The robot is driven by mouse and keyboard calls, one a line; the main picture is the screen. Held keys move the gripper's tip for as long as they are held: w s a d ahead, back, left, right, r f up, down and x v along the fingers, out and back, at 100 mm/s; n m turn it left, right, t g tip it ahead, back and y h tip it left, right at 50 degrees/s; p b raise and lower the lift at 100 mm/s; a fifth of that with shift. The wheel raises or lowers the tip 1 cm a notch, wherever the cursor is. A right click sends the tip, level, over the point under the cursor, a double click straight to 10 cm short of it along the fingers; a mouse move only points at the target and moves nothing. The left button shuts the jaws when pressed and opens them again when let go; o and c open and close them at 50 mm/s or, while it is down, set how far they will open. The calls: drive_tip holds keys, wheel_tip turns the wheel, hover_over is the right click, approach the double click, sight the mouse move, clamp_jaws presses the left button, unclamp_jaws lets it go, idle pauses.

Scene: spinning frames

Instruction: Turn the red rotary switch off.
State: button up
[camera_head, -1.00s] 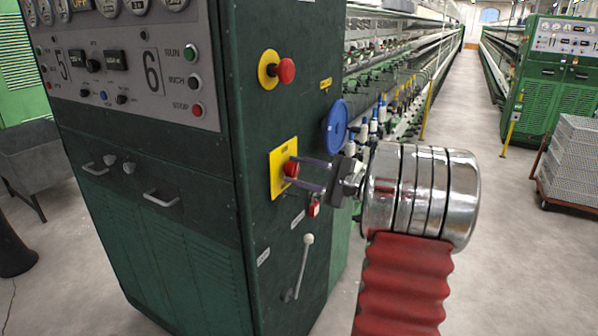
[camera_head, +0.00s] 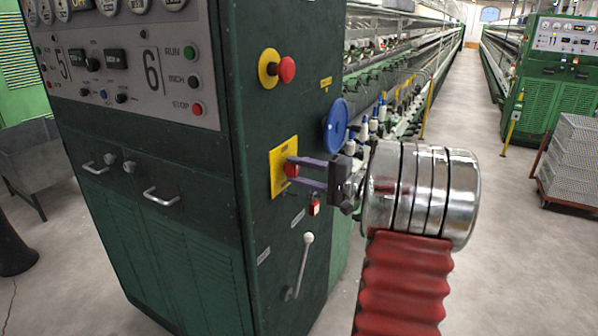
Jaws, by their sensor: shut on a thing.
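The red rotary switch (camera_head: 290,170) sits on a yellow plate (camera_head: 279,183) on the side of the green cabinet. My gripper (camera_head: 294,171) reaches it from the right, with one purple finger above and one below. The fingers are shut on the switch knob. They partly cover the knob, so its exact angle is hard to read. A small red padlock (camera_head: 315,207) hangs just below the lower finger.
A red mushroom button (camera_head: 286,69) on a yellow ring is above the switch. A blue disc (camera_head: 336,125) is close above my gripper. A white-knobbed lever (camera_head: 303,264) is below. Open floor (camera_head: 480,230) lies to the right.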

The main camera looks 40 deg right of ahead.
drive_tip(key=shift+a+f, duration=0.1)
drive_tip(key=shift+f, duration=0.15)
drive_tip(key=o, duration=0.7)
drive_tip(key=shift+c, duration=0.2)
drive_tip(key=o, duration=0.4)
drive_tip(key=shift+r, duration=0.15)
drive_tip(key=shift+c, duration=0.2)
drive_tip(key=shift+s, duration=0.1)
drive_tip(key=v, duration=1.3)
drive_tip(key=shift+s, duration=0.3)
